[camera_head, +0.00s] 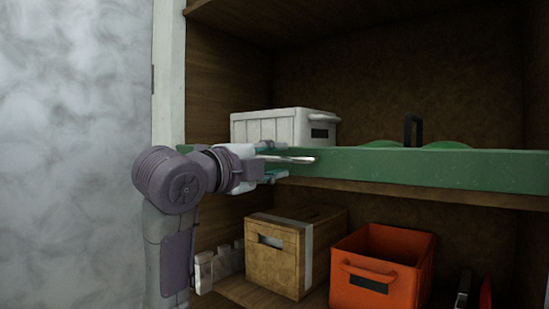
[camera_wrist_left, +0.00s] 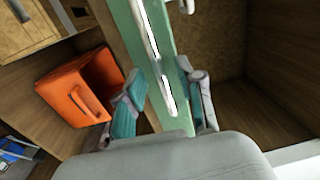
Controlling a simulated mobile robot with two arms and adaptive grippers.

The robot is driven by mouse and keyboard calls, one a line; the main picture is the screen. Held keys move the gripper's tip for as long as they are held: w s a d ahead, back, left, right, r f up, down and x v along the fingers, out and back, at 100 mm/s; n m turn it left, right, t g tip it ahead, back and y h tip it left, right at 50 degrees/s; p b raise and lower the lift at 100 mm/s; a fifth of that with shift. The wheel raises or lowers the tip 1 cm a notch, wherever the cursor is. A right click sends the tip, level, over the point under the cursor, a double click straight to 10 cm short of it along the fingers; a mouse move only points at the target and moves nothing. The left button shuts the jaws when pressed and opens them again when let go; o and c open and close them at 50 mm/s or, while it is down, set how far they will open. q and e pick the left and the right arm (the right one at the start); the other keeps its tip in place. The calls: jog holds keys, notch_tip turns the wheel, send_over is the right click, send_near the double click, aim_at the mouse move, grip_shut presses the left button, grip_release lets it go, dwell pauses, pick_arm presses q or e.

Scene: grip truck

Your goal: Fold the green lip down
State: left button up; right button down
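The green lip (camera_head: 430,168) is a long board that stands upright along the front of the upper shelf. A pale, shiny handle-like bar (camera_head: 295,159) is on its front near the left end. My left gripper (camera_head: 282,161) is at that end, one finger above the other. In the left wrist view, the green lip (camera_wrist_left: 127,30) and the bar (camera_wrist_left: 150,45) run between the teal finger pads of my left gripper (camera_wrist_left: 164,85). The fingers look spread, one on each side; whether a pad touches the lip is unclear. My right gripper is not in view.
A white crate (camera_head: 270,128) and a dark handle (camera_head: 413,130) are behind the lip on the upper shelf. Below are a wooden box (camera_head: 272,262) and an orange crate (camera_head: 380,272). The cabinet's pale left post (camera_head: 168,75) is beside my arm.

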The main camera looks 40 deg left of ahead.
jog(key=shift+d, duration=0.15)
pick_arm(q)
grip_shut()
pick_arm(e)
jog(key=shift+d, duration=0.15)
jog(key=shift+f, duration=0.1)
